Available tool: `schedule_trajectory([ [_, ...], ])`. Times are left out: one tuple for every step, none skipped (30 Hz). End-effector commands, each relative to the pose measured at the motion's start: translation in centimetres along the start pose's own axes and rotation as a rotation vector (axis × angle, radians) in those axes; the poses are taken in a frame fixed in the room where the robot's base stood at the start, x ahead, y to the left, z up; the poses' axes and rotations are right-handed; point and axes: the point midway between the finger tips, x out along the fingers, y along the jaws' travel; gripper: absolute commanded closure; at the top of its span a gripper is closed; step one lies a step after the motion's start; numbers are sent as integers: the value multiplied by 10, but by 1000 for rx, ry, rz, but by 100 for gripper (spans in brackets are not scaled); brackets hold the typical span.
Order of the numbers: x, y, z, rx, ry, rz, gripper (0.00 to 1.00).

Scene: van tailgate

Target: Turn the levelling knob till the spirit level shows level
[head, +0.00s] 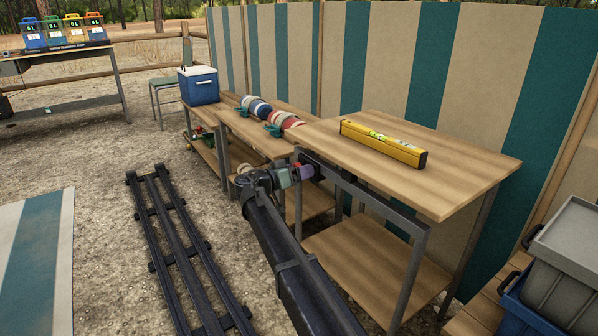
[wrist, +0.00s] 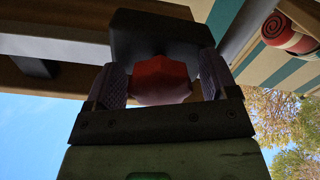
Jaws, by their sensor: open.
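The yellow spirit level (head: 383,147) lies on the wooden top of the right-hand bench (head: 440,180) in the head view. Its bubble is too small to read. The red levelling knob (wrist: 160,84) shows in the wrist view, under a dark block at the bench's underside. My gripper (wrist: 163,70) is open, with one ridged finger on each side of the knob. Whether the fingers touch it I cannot tell. In the head view my gripper (head: 299,173) is at the bench's left end, just below the top, and largely hides the knob.
Red and blue striped rolls (head: 284,122) lie on the lower bench left of the level. A blue cooler (head: 198,85) stands beyond them. Grey and blue crates (head: 570,255) are at the right. A dark rail (head: 185,250) runs along the ground, and a striped wall backs the benches.

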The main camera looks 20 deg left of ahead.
Motion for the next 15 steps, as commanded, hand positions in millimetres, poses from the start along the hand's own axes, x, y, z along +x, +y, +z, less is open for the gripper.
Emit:
schedule_trajectory([
  [0, 0, 0, 0, 0, 0, 21],
  [0, 0, 0, 0, 0, 0, 21],
  [0, 0, 0, 0, 0, 0, 21],
  [0, 0, 0, 0, 0, 0, 24],
  [0, 0, 0, 0, 0, 0, 29],
  [0, 0, 0, 0, 0, 0, 35],
  [0, 0, 0, 0, 0, 0, 39],
  [0, 0, 0, 0, 0, 0, 44],
  [0, 0, 0, 0, 0, 0, 50],
  [0, 0, 0, 0, 0, 0, 55],
  [0, 0, 0, 0, 0, 0, 59],
  [0, 0, 0, 0, 0, 0, 65],
  [0, 0, 0, 0, 0, 0, 69],
  [0, 0, 0, 0, 0, 0, 69],
  [-1, 0, 0, -1, 0, 0, 69],
])
